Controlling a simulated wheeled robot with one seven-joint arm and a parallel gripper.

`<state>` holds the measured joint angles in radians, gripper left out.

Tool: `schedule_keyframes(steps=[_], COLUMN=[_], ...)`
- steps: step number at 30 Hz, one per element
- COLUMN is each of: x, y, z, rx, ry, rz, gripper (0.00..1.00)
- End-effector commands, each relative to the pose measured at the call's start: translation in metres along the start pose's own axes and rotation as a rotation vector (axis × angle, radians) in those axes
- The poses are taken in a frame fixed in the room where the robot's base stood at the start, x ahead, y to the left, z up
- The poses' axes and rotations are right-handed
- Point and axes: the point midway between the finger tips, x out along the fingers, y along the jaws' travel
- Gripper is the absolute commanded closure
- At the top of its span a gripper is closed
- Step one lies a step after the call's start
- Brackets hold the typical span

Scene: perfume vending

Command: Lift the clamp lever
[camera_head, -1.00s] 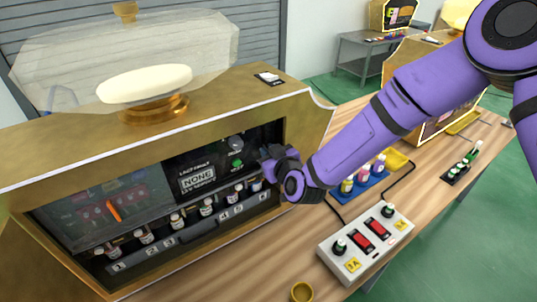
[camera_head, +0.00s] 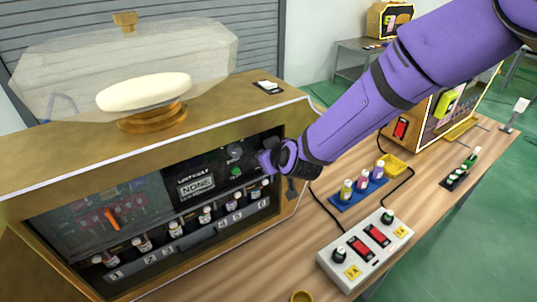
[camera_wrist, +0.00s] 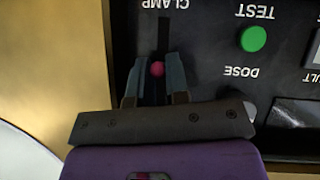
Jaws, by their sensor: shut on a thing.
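The clamp lever shows in the wrist view as a red round knob (camera_wrist: 157,69) at the lower end of a dark vertical slot (camera_wrist: 164,35), beside the upside-down word CLAMP. My gripper (camera_wrist: 156,78) is shut on the knob, with one grey finger on each side of it. In the head view my purple arm reaches to the right end of the machine's black front panel (camera_head: 222,172), and my gripper (camera_head: 268,162) is at that panel. The lever is hidden there behind my gripper.
A green TEST button (camera_wrist: 253,39) and the DOSE label are right of the slot. Several small bottles stand in the numbered rack (camera_head: 190,243) below the panel. A white switch box (camera_head: 365,250), a blue bottle tray (camera_head: 352,193) and a yellow dish (camera_head: 395,165) are on the wooden table.

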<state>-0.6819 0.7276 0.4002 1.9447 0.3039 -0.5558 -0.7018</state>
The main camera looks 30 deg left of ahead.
Motion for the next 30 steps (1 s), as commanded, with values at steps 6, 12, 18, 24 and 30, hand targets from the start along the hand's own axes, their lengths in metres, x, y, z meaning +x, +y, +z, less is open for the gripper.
schedule_keyframes(steps=[6,12,18,24,30], x=[0.000,0.000,-0.006,-0.035,-0.071], y=[-0.001,0.000,0.000,0.000,0.000], z=[0.001,0.000,0.000,-0.001,-0.001], rx=[0.000,0.000,0.000,-0.002,-0.002], ry=[-0.001,0.000,0.001,0.002,0.002], rz=[-0.001,0.000,0.000,0.001,0.000], gripper=[0.69,0.67,0.67,0.67,0.67])
